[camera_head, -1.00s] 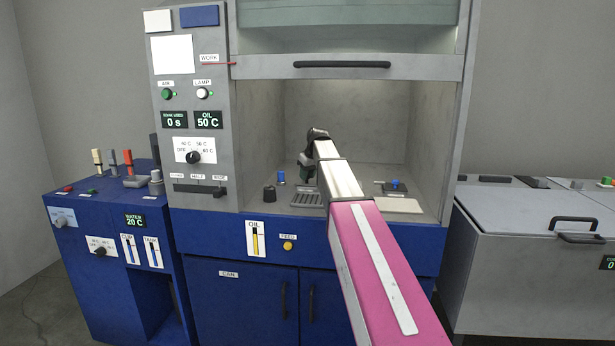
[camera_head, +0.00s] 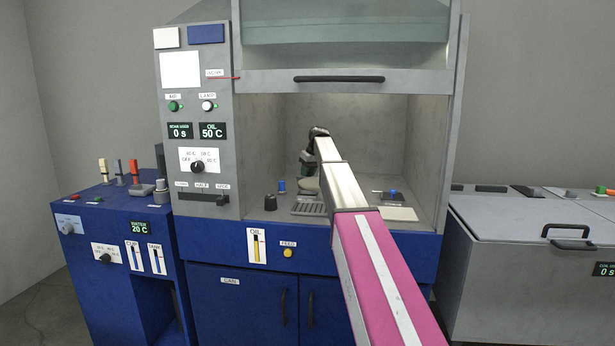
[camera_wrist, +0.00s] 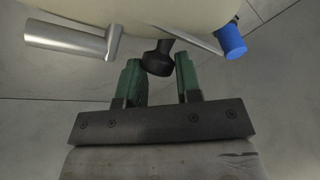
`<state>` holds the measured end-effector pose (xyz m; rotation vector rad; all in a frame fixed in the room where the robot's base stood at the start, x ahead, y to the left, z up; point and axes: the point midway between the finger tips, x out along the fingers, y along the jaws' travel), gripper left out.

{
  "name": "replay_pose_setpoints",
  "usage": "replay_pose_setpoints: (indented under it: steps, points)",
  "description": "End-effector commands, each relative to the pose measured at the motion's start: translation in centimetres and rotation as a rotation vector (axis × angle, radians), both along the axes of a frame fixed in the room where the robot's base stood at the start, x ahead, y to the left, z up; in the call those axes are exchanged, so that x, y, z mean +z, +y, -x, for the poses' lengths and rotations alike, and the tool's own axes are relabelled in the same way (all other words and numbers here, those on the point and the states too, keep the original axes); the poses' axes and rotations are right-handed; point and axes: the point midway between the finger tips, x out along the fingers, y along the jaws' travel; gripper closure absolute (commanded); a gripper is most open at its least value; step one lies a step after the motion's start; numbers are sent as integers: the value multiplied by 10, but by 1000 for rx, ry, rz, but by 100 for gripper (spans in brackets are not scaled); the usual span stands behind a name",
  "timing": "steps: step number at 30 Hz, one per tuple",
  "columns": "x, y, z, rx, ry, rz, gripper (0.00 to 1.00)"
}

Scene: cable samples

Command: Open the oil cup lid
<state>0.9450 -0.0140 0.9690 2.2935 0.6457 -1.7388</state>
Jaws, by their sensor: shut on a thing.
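In the wrist view a black knob (camera_wrist: 157,60) on a short stem sits between the green fingers of my gripper (camera_wrist: 160,78), which is shut on it. The knob adjoins a large pale rounded surface (camera_wrist: 130,10) at the top edge, which looks like the oil cup lid; most of it is cut off. In the head view my gripper (camera_head: 306,163) is inside the hood at the end of my arm. A pale rounded piece (camera_head: 309,185) shows just under it, seemingly the lid, tilted. My arm hides much of the cup area.
A blue-topped post (camera_head: 282,187), a black knob (camera_head: 270,202) and a grate (camera_head: 309,207) stand left of my arm on the hood floor. The raised sash (camera_head: 345,79) is above.

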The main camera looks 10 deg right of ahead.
Motion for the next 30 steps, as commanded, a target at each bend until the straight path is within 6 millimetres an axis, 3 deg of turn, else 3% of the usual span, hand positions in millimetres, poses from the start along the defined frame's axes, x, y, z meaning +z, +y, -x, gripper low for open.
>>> replay_pose_setpoints:
  steps: [1,15,30]
  points:
    - [-2,-10,-10,-6,-5,18,100]
    - [-11,-24,-40,-7,0,19,100]
    - [-25,-30,-56,-4,4,18,100]
